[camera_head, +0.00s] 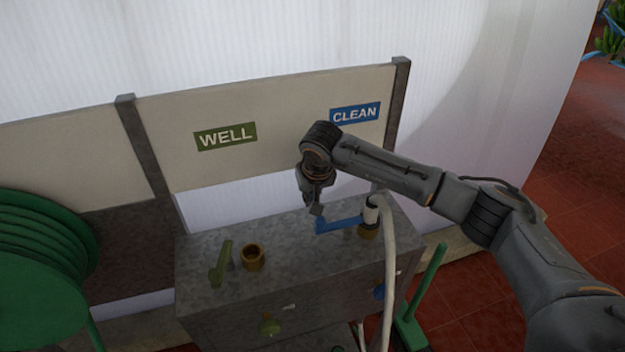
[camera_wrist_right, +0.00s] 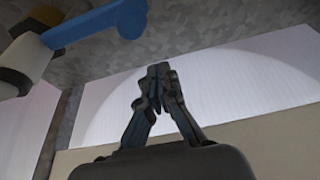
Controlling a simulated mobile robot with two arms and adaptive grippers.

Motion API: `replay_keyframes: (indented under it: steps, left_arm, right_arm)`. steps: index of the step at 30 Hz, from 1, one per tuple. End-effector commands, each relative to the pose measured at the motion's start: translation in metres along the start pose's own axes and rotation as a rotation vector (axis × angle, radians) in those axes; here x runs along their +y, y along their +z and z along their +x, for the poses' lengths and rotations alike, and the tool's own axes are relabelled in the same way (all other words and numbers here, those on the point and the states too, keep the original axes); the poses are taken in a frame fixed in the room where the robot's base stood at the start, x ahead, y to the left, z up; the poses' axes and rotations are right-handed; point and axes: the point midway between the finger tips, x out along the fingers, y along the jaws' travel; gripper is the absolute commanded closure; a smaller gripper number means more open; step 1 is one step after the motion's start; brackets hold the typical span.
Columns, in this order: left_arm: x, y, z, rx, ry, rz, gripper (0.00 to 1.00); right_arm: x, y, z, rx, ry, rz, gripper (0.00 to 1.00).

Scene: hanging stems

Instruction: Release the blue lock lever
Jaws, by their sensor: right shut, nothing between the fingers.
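The blue lock lever (camera_head: 340,223) lies on top of the grey metal box, reaching left from the brass fitting (camera_head: 368,232) under the CLEAN sign. The white hose (camera_head: 389,270) is on that fitting with a dark-topped white end. My right gripper (camera_head: 317,208) is shut and empty, pointing down by the lever's free left end. In the right wrist view the shut fingertips (camera_wrist_right: 158,70) are apart in the picture from the blue lever (camera_wrist_right: 90,25), whose rounded end shows at the top. Contact cannot be told. My left gripper is not in view.
The grey box (camera_head: 300,262) also bears a green lever (camera_head: 221,264) and an open brass port (camera_head: 252,257) at left. A green hose reel (camera_head: 40,270) stands at far left. WELL (camera_head: 226,136) and CLEAN (camera_head: 355,113) signs are on the board behind.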

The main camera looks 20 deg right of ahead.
Motion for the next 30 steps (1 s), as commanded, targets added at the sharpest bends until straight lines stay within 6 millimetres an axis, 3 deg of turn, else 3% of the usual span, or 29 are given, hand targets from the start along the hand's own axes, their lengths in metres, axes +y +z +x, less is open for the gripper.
replay_keyframes:
  steps: [1,9,30]
  left_arm:
    - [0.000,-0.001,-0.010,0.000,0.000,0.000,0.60]
    - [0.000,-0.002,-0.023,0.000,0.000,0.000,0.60]
    - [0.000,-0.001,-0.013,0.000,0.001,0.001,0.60]
  right_arm:
    - [0.000,0.007,-0.010,0.000,-0.003,-0.003,1.00]
    - [0.000,0.031,-0.017,0.001,-0.003,-0.002,1.00]
    - [-0.004,0.040,-0.016,0.003,-0.014,-0.038,1.00]
